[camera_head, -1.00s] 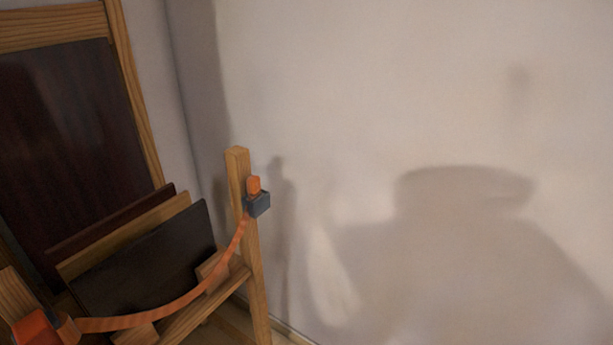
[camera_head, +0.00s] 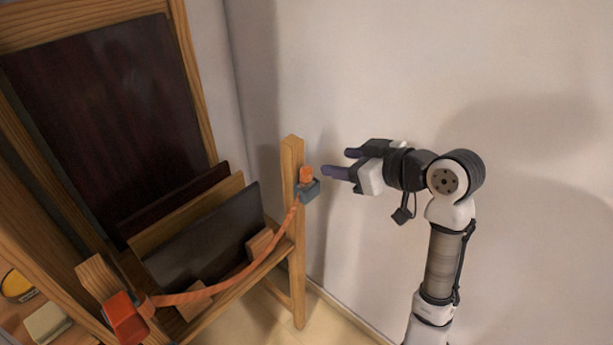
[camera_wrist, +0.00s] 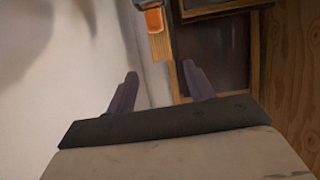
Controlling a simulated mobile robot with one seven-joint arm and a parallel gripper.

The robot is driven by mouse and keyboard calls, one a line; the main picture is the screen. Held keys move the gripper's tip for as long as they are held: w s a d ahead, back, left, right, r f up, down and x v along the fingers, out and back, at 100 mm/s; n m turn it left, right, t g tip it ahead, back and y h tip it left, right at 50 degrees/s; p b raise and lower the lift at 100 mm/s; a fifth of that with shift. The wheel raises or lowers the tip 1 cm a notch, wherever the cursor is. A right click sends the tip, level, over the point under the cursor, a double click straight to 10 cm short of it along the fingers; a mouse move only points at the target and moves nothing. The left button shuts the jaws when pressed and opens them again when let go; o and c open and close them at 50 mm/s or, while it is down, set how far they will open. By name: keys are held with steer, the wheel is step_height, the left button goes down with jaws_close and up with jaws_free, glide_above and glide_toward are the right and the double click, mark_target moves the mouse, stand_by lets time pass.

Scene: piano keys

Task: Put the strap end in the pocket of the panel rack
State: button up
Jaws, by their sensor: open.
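The orange strap (camera_head: 215,288) hangs in a sagging curve across the front of the wooden panel rack (camera_head: 291,240). Its orange strap end (camera_head: 306,174) sticks up out of the blue-grey pocket (camera_head: 309,191) on the rack's right post. The other end meets a red-orange block (camera_head: 125,318) at the left post. My gripper (camera_head: 340,162) is open and empty, just right of the pocket and apart from it, fingers pointing toward it. In the wrist view, the orange strap end (camera_wrist: 153,19) shows at the top, beyond the open fingers.
Several panels, including a dark one (camera_head: 205,235), stand in the rack. A large dark panel in a wooden frame (camera_head: 110,115) is behind. The pale wall (camera_head: 420,60) is close behind my arm. A yellow round thing (camera_head: 16,284) sits at lower left.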

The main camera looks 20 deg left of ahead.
steer(key=d, duration=0.2)
steer(key=g+p, duration=0.1)
steer(key=p, duration=0.1)
glide_toward(310, 170)
steer(key=a+f, duration=0.1)
steer(key=a, duration=0.2)
steer(key=shift+h, duration=0.4)
steer(key=shift+w+p+x, duration=0.2)
steer(key=shift+p+x, duration=0.25)
steer(key=shift+x, duration=1.3)
steer(key=shift+w+p+x, duration=0.2)
steer(key=shift+p+x, duration=0.25)
steer(key=shift+x, duration=1.3)
steer(key=shift+d, duration=0.2)
jaws_close()
step_height(310, 170, up, 20)
steer(key=b, duration=0.2)
